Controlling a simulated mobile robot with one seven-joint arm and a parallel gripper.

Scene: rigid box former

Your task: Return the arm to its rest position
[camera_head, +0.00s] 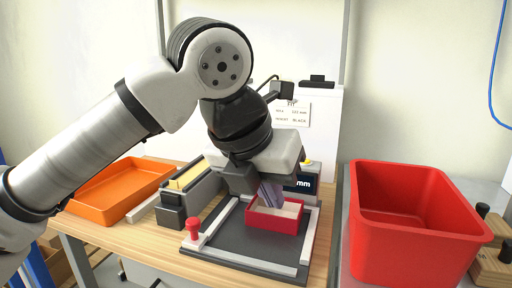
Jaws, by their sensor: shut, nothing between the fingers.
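My arm reaches in from the left and bends down over the wooden bench (150,238). My gripper (262,188) points down, just above and behind a small red box (272,222) with a pale inside. The gripper is shut and appears empty. Its fingertips are partly hidden by its own body, and I cannot tell whether they touch the box. A greyish-purple patch shows between the gripper and the box; what it is remains unclear. The box sits on a dark plate (228,245) with pale rails and a red knob (192,228).
A large red bin (415,232) stands on the right. An orange tray (118,192) and a grey holder with yellow contents (188,180) are at the left. A display reading "mm" (304,184) and a white panel with a label (322,120) stand behind the plate.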

